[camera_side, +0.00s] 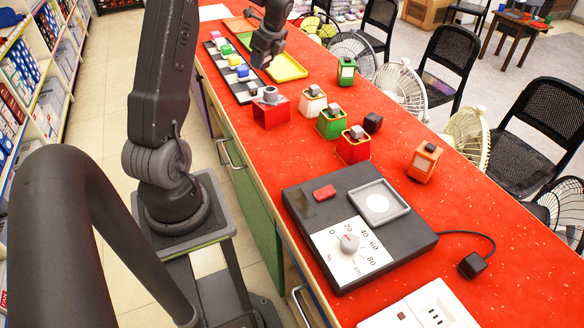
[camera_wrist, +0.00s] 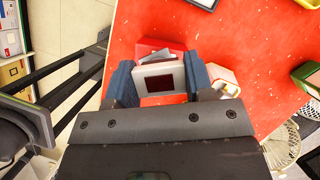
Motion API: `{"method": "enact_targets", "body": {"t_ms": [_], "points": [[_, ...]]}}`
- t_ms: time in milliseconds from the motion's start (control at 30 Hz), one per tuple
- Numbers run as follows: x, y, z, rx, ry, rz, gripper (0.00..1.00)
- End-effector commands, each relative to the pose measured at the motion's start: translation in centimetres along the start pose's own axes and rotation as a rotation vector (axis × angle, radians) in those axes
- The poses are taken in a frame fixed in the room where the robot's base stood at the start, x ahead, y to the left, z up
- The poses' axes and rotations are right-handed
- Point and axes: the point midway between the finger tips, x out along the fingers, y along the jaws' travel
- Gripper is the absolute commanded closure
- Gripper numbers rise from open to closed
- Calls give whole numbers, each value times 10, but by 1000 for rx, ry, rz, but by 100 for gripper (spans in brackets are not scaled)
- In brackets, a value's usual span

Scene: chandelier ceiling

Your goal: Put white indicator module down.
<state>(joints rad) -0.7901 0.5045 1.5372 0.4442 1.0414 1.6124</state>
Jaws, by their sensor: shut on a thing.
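My gripper (camera_side: 264,62) hangs fingers-down over the far part of the red counter in the side view. In the wrist view my gripper (camera_wrist: 160,85) is shut on the white indicator module (camera_wrist: 160,78), a pale block with a dark red square window. It sits between the two blue-grey fingers. I cannot make out the module in the side view. A red box (camera_wrist: 166,47) shows behind the module in the wrist view; I cannot tell whether they touch. A red box with a grey top (camera_side: 271,112) stands on the counter in the side view.
A dark rack (camera_side: 252,97) of coloured pieces lies beside a yellow tray (camera_side: 287,68). White (camera_side: 312,103), green (camera_side: 331,124) and red (camera_side: 353,147) modules stand nearby. A black console with a dial (camera_side: 395,245) is nearer. Bare counter lies between them and the console.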

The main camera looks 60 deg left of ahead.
Motion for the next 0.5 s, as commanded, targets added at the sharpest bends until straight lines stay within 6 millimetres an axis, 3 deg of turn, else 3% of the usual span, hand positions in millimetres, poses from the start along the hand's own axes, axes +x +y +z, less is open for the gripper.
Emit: {"method": "enact_targets", "body": {"t_ms": [300,500], "points": [[-26,106,-59,-525,-1,221,75],[-34,161,-83,-787,-1,327,75]]}}
